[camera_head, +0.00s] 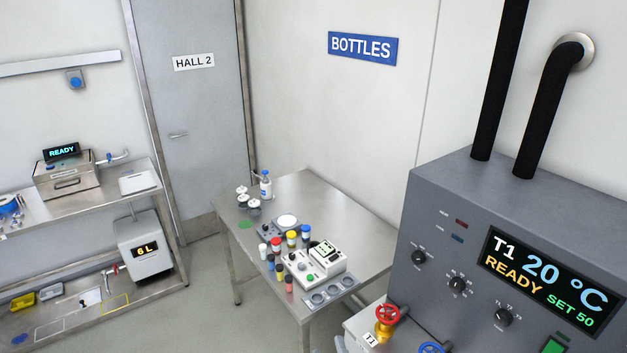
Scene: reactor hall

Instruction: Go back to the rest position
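My gripper and arm do not show in the head view, so I cannot see how it stands or whether it holds anything. The task names no object. A steel table (316,190) stands in the middle under the blue BOTTLES sign (362,48). On it are a bottle with a blue cap (265,185), several small vials with coloured caps, a white device with a small screen (325,255) and a grey rack with round holes (331,293).
A steel shelf bench (85,207) stands left. A grey door (195,110) is shut. Floor (200,295) between bench and table is clear.

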